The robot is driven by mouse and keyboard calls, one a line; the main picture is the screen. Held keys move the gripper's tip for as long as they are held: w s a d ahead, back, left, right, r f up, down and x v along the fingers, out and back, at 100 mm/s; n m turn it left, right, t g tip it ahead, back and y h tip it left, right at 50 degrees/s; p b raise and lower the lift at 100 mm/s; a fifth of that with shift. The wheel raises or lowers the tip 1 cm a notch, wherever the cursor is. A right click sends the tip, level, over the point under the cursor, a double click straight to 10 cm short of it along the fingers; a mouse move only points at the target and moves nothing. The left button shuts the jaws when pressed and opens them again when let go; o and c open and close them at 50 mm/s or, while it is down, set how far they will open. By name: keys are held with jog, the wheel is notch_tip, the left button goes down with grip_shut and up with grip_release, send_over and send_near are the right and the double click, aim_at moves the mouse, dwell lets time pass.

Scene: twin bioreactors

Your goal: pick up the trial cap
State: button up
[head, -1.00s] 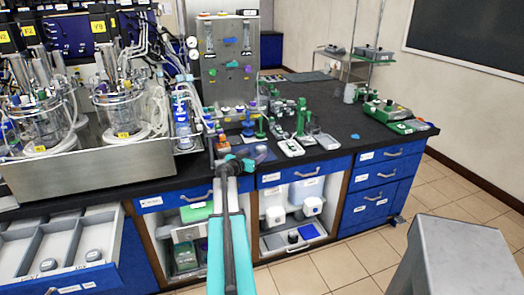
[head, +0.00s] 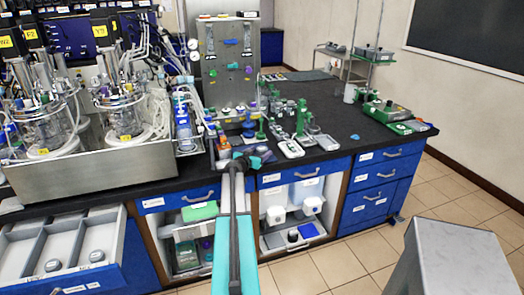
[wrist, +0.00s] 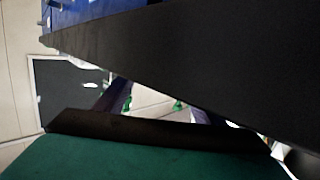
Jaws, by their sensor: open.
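I cannot tell for sure which item is the trial cap. A small flat blue piece (head: 355,137) lies on the black counter (head: 345,165) at the right. Two small round grey-topped items (head: 96,256) sit in the open drawer at lower left. My gripper (head: 256,154) is over the counter's front edge in the head view, below the small instruments. In the wrist view my gripper (wrist: 160,106) shows as two dark fingers set apart, with nothing seen between them. The dark counter fills the upper right there.
A steel tray (head: 95,172) with glass vessels stands at the left, beside an upright steel panel (head: 230,70). A white pipette stand (head: 291,148) and green instruments stand behind my gripper. The open drawer (head: 60,285) juts out at lower left. The counter's right front is mostly clear.

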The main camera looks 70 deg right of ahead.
jog(key=shift+c, duration=0.4)
jog(key=c, duration=1.1)
